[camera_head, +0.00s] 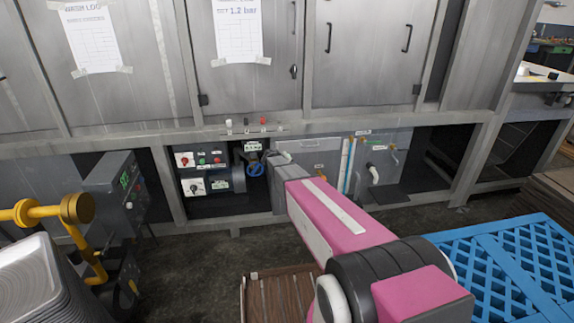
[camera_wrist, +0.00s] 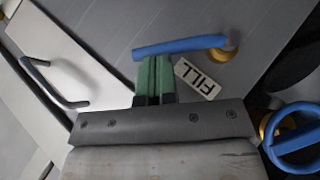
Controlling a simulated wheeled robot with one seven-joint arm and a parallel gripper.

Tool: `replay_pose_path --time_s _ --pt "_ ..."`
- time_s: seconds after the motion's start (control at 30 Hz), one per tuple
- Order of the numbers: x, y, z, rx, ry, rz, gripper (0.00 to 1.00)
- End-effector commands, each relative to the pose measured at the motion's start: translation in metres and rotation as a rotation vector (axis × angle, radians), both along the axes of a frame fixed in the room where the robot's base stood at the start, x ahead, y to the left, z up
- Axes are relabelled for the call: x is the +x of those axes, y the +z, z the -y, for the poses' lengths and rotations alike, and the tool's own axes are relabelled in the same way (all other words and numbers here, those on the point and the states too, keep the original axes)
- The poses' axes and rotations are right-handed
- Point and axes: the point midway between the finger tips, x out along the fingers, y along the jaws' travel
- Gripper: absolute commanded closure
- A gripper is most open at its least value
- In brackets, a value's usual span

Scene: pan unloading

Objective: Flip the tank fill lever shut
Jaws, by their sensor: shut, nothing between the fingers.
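The fill lever (camera_wrist: 180,46) is a blue bar in the wrist view, running across the picture from a brass fitting (camera_wrist: 224,54) at its right end. A tag reading FILL (camera_wrist: 197,78) sits just below it. My gripper (camera_wrist: 155,62) has its green fingers together with nothing between them. The fingertips are right at the lever's underside in the picture, towards its free left end; I cannot tell whether they touch it. In the head view my arm hides the gripper, and I cannot make out the lever.
In the head view, a control panel (camera_head: 205,172), a grey box (camera_head: 118,190), a blue crate (camera_head: 500,265) and a wooden pallet (camera_head: 275,295) surround the arm.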

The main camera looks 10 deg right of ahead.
Motion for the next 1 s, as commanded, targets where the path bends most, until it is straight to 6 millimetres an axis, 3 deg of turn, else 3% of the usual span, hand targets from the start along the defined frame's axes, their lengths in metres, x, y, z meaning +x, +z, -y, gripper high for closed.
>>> replay_pose_path --time_s 0.23,0.6,1.0 --pt "0.0 -0.006 0.018 0.214 -0.003 0.001 1.0" --pt "0.0 -0.016 0.029 0.419 0.0 0.002 1.0" --pt "0.0 -0.028 0.039 0.444 -0.001 0.0 1.0"
